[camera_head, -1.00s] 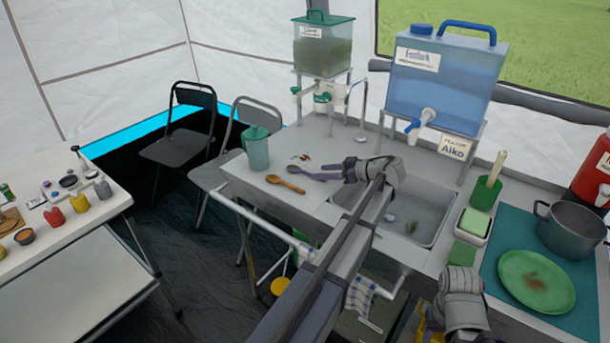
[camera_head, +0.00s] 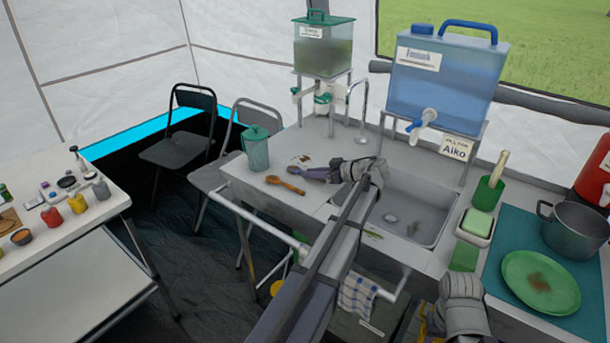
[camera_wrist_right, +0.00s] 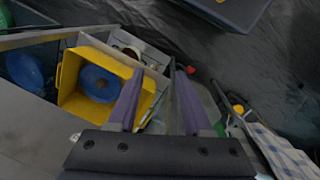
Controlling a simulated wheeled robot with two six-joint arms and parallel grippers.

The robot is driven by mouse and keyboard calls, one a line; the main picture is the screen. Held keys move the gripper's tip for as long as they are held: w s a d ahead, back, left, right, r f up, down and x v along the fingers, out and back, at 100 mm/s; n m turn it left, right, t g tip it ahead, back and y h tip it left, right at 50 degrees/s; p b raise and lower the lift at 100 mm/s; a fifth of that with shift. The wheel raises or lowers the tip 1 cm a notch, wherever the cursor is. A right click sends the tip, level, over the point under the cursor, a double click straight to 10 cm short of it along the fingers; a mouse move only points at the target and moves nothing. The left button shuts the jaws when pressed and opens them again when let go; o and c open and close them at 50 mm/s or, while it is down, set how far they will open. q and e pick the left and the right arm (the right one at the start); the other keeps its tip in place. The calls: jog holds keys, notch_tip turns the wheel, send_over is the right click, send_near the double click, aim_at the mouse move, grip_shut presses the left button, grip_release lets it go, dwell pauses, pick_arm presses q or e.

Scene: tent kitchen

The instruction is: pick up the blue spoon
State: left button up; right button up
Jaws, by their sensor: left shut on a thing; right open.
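The blue spoon (camera_head: 297,171) lies at the left end of the grey counter, its bowl pointing left. My left gripper (camera_head: 320,174) is low over the counter and shut on the spoon's handle, which its fingers mostly hide. I cannot tell whether the spoon is clear of the counter. My right gripper (camera_wrist_right: 160,105) is open and empty in the right wrist view, its two purple fingers apart. The right wrist shows at the lower right of the head view.
A wooden spoon (camera_head: 285,184) lies just in front of the blue spoon. A green-lidded pitcher (camera_head: 256,150) stands to the left. The sink (camera_head: 405,215) is right of my left gripper. In the right wrist view, a yellow crate (camera_wrist_right: 70,82) holds a blue round thing (camera_wrist_right: 98,84).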

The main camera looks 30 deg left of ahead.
pick_arm(q)
jog(key=shift+r, duration=0.1)
grip_shut()
notch_tip(320, 180, up, 10)
jog(key=p, duration=1)
jog(key=shift+d, duration=0.1)
dwell(1.0)
